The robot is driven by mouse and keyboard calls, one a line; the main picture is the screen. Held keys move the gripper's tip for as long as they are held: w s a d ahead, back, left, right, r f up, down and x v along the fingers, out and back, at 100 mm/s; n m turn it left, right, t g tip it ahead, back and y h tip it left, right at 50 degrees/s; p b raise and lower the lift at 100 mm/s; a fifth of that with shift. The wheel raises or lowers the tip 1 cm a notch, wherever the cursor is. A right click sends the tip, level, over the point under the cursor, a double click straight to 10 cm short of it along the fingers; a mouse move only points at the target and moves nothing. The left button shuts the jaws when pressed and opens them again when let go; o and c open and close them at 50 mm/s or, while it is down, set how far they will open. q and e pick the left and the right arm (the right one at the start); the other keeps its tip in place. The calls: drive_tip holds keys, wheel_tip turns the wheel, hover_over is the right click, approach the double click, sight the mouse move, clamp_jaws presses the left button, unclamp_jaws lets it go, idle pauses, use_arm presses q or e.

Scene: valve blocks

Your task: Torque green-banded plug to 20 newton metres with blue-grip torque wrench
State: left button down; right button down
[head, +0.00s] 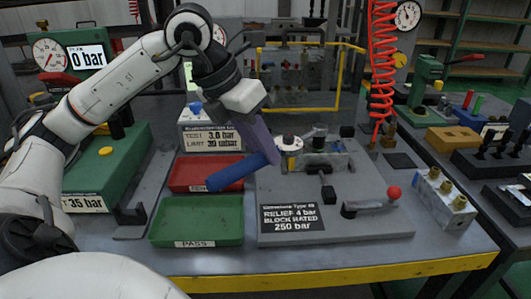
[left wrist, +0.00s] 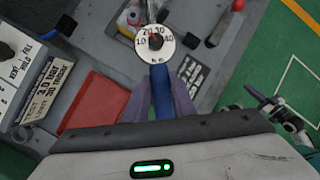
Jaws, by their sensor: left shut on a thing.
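My left gripper (head: 262,145) has purple fingers and is shut on the blue grip of the torque wrench (head: 237,172). In the left wrist view the blue grip (left wrist: 161,88) lies between the fingers (left wrist: 160,104). The wrench's round white dial (left wrist: 156,43) is marked 10 to 40; its needle reading is too small to tell. In the head view the dial (head: 290,143) is beside the clamped valve block (head: 320,158) on the grey fixture plate (head: 375,229). I cannot make out the green-banded plug or whether the wrench is seated on it.
A red tray (head: 190,187) and a green PASS tray (head: 198,238) lie left of the plate. A red-knobbed lever (head: 393,193) and a loose block with brass fittings (head: 445,200) are at the right. A red coiled hose (head: 381,70) hangs behind.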

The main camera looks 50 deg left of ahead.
use_arm(q)
drive_tip(key=shift+r, duration=0.1)
drive_tip(key=shift+a+m+b, duration=0.3)
drive_tip(key=shift+a+b, duration=0.05)
drive_tip(key=shift+a, duration=0.05)
drive_tip(key=shift+d+p, duration=0.2)
drive_tip(key=shift+p, duration=0.2)
drive_tip(key=shift+d+n+p, duration=0.3)
drive_tip(key=shift+d+n, duration=0.05)
drive_tip(key=shift+n, duration=0.05)
idle(0.4)
idle(0.4)
